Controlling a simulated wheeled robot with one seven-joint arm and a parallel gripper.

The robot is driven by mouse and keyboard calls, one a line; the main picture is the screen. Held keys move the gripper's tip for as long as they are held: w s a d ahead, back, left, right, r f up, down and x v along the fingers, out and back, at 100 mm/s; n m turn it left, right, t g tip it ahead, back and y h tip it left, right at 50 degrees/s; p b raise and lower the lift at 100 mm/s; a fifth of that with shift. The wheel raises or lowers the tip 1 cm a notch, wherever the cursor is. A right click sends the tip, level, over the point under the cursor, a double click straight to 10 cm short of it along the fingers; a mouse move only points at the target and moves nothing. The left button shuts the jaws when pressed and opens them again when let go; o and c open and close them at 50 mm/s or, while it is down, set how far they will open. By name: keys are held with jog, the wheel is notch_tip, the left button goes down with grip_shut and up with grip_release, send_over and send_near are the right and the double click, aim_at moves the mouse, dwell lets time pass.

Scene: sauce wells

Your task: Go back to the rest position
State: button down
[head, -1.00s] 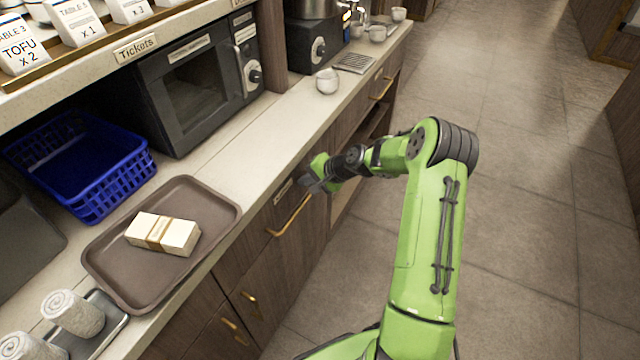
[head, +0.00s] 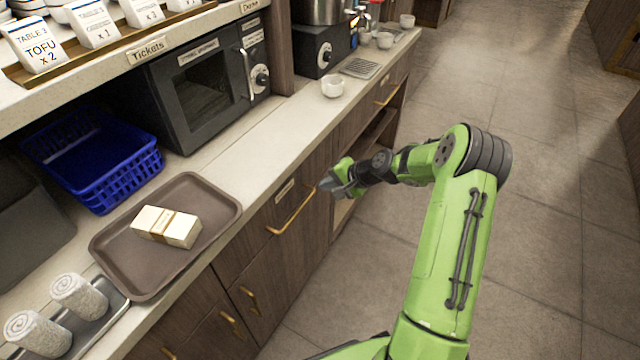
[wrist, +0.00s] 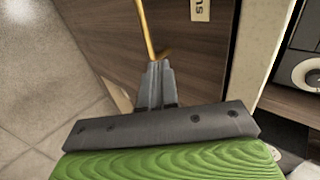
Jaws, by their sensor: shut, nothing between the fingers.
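My gripper (head: 330,183) is at the end of my green arm, in front of the wooden cabinet fronts and over the floor side of the counter. In the wrist view my gripper (wrist: 157,68) has its dark fingers together with nothing between them. Beyond the fingertips a brass drawer handle (wrist: 145,30) shows against brown wood. I cannot tell whether the fingertips touch it.
A brown tray (head: 118,275) holds a pale banded block (head: 167,226) on the counter (head: 245,165). A blue basket (head: 95,165), a black microwave (head: 205,95), a white cup (head: 332,86) and rolled towels (head: 78,297) stand around. The tiled floor (head: 540,170) at right is clear.

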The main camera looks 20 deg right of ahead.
jog(key=p+v, duration=0.1)
jog(key=v, duration=0.5)
jog(key=shift+s+r, duration=0.15)
jog(key=shift+d+r, duration=0.1)
jog(key=s+a+r+n+g+h+p, duration=0.25)
jog(key=s+a+r, duration=0.3)
jog(key=r, duration=0.35)
jog(key=s+a+r+n+g+h+p, duration=0.15)
jog(key=s+a+r+n+p, duration=0.3)
jog(key=r, duration=0.45)
jog(key=s+a+r+n+t+h+p, duration=0.1)
jog(key=s+r, duration=0.4)
jog(key=s, duration=0.5)
jog(key=s+a+r+n+t+p, duration=0.1)
jog(key=s+r, duration=0.3)
jog(key=s, duration=0.6)
jog(key=shift+s+a+r+n+h, duration=0.25)
jog(key=shift+a+r+n+h, duration=0.15)
jog(key=shift+n, duration=0.3)
